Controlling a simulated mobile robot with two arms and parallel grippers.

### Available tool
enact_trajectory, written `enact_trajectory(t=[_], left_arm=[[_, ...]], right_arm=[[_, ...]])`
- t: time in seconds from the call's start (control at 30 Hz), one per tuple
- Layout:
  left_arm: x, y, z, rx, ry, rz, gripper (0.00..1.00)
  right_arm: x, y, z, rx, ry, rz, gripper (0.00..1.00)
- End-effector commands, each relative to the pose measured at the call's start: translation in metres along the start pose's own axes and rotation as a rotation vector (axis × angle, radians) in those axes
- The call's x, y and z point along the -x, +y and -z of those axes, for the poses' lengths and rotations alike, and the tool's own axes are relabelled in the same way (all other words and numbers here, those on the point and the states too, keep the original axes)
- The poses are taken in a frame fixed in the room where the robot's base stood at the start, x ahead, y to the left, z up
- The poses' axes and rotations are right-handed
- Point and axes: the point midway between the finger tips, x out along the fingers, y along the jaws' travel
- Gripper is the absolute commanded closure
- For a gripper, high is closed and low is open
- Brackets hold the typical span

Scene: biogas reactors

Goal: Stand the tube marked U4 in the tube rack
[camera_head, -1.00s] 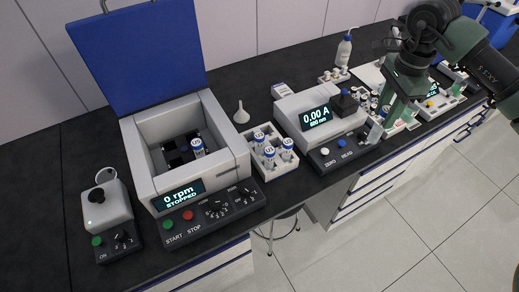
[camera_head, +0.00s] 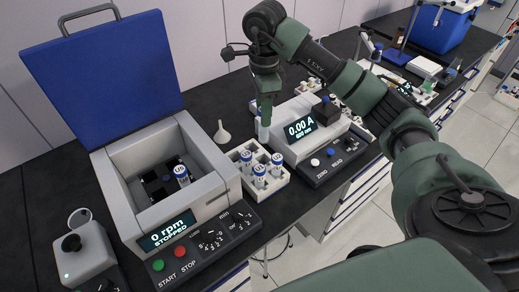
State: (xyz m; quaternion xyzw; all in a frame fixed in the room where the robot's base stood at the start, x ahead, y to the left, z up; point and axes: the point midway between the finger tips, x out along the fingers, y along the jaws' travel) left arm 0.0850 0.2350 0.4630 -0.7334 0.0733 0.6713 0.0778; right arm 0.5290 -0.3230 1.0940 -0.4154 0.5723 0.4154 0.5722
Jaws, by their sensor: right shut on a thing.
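My right gripper (camera_head: 264,112) points down above the back right of the tube rack and is shut on a pale, narrow tube (camera_head: 263,131). The fingers hide its upper part, and I cannot read a mark on it. The tube rack (camera_head: 283,181) is a white block on the bench, left of the photometer. Several blue-capped tubes stand in it, among them a front one (camera_head: 260,171), a left one (camera_head: 246,159) and a right one (camera_head: 277,162). The held tube's lower end looks just above the rack's back edge; contact is unclear. My left gripper is out of view.
An open centrifuge (camera_head: 221,176) with a blue lid (camera_head: 105,72) stands left of the rack, with one tube (camera_head: 181,172) in its rotor. A photometer (camera_head: 302,129) reading 0.00 A is close on the right. A white funnel (camera_head: 222,133) stands behind the rack.

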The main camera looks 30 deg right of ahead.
Motion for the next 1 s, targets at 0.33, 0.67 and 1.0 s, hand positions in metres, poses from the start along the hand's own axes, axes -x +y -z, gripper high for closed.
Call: enact_trajectory(t=[0.33, 0.67, 1.0], left_arm=[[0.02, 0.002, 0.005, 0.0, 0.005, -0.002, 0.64], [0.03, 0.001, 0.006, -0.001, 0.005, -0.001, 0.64], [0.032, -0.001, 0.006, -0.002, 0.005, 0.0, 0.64]], right_arm=[[-0.075, 0.001, 0.001, 0.0, 0.001, -0.002, 1.0], [-0.112, 0.001, 0.0, -0.001, 0.001, -0.004, 1.0], [-0.129, 0.0, 0.0, 0.001, 0.0, 0.002, 1.0]])
